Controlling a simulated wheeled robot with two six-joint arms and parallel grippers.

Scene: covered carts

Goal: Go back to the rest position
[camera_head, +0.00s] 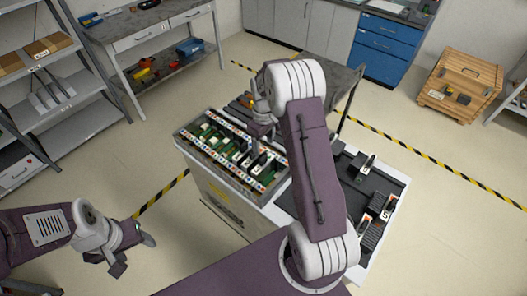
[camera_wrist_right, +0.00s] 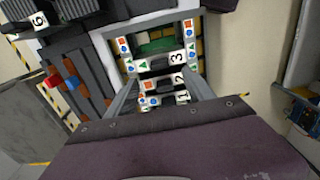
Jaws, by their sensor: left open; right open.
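My left gripper (camera_head: 132,258) hangs at the lower left of the head view, open and empty, over bare floor and apart from the cart. My right arm reaches forward over the cart, and its gripper (camera_head: 262,122) is above the far right part of the slotted rack (camera_head: 181,137). In the right wrist view the two fingers of this gripper (camera_wrist_right: 163,90) stand apart, with rack slots numbered 1, 2 and 3 between and beyond them. I see nothing gripped; the forearm hides part of the cart.
The rack holds green boards and dark modules. A dark tray (camera_head: 393,180) with several black parts lies on the cart's right side. Shelves (camera_head: 75,116) stand left, a workbench (camera_head: 150,36) and blue drawers (camera_head: 388,47) behind, a wooden crate (camera_head: 460,85) right. Floor around the cart is clear.

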